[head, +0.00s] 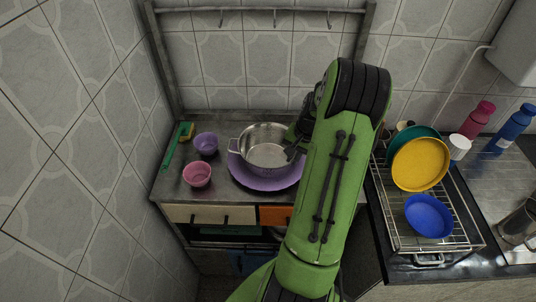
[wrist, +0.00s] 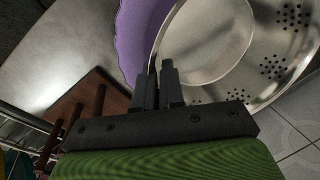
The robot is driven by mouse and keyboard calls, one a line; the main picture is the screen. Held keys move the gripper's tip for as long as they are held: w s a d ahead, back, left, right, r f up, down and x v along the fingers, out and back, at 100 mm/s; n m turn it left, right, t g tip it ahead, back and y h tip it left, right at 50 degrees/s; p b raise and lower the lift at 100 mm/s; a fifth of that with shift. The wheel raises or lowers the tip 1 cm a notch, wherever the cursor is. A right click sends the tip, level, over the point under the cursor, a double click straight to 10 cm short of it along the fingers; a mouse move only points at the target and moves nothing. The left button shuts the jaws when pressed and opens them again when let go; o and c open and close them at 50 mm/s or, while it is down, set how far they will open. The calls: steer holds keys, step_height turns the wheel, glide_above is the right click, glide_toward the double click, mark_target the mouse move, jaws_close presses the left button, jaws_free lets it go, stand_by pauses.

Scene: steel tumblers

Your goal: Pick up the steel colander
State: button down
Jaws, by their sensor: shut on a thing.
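The steel colander (head: 266,148) is a shiny round bowl with side handles, on or just above a purple plate (head: 238,172) on the metal counter. In the wrist view the colander (wrist: 215,45) shows its pierced wall at the right, with the purple plate (wrist: 133,40) beyond its rim. My gripper (head: 292,152) is at the colander's right side in the head view, partly hidden by my green arm. In the wrist view my gripper (wrist: 160,72) is shut on the colander's near rim. I cannot tell whether the colander touches the plate.
A purple cup (head: 206,143) and a pink cup (head: 197,175) stand left of the plate. A green brush (head: 174,150) lies near the left wall. A wire dish rack (head: 400,230) with yellow (head: 420,164) and blue (head: 429,215) dishes stands at the right. A rail (head: 250,10) is above.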

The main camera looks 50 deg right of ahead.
steer(key=v, duration=0.3)
steer(key=w+p+v, duration=0.1)
steer(key=v, duration=0.2)
steer(key=w+p+v, duration=0.1)
steer(key=v, duration=0.2)
steer(key=shift+s+a+r, duration=0.1)
steer(key=shift+a+r, duration=0.15)
steer(key=shift+r, duration=0.35)
